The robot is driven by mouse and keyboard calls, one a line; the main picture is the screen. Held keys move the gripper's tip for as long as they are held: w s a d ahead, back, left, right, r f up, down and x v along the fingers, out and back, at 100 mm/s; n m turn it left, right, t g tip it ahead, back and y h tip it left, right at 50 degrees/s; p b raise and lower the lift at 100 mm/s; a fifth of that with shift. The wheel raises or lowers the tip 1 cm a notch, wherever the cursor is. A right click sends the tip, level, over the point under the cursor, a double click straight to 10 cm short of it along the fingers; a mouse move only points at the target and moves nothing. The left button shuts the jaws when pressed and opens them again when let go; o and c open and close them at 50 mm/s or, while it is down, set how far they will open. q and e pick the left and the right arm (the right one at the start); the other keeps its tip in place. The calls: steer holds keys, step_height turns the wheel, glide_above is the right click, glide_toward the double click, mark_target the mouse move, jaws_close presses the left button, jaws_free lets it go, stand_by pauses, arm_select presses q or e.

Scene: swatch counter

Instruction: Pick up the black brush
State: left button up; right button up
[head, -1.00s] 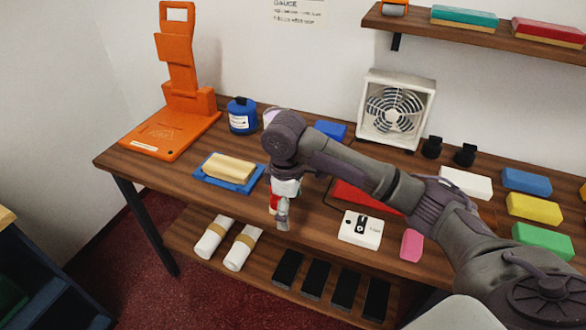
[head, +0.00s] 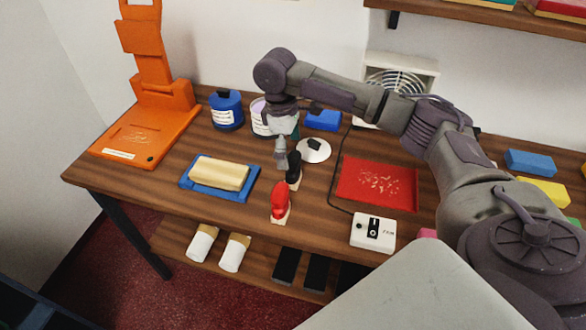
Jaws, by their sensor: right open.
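The black brush (head: 294,169) stands on the wooden counter in the middle of the head view, behind a similar red brush (head: 279,202). Its lower part is partly hidden behind the red brush. My right gripper (head: 281,157) hangs pointing down just left of the black brush's top, very close to it; I cannot tell whether they touch. The gripper is open, with nothing seen between its fingers. My left gripper is not in view.
Left of the brushes, a cream block (head: 220,173) lies on a blue tray (head: 189,183). Blue (head: 226,110) and lilac (head: 261,120) jars and a white disc (head: 314,150) stand behind. A red tray (head: 352,190) and a white switch box (head: 371,232) are to the right.

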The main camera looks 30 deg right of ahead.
mark_target(292, 157)
steer(key=shift+w+f, duration=0.2)
steer(key=shift+f, duration=0.95)
steer(key=shift+s+d+f+p, duration=0.2)
steer(key=shift+f+p, duration=0.05)
steer(key=shift+f, duration=0.3)
steer(key=shift+s+d+f+p, duration=0.15)
steer(key=shift+s+f+p, duration=0.05)
steer(key=shift+f, duration=0.35)
step_height(292, 157, down, 2)
steer(key=shift+s+d+f, duration=0.1)
steer(key=shift+d+f, duration=0.05)
steer(key=shift+f, duration=0.35)
steer(key=shift+c, duration=0.2)
steer(key=c, duration=1)
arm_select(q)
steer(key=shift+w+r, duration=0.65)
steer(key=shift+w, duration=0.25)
arm_select(e)
steer(key=shift+s, duration=0.1)
steer(key=shift+c, duration=0.2)
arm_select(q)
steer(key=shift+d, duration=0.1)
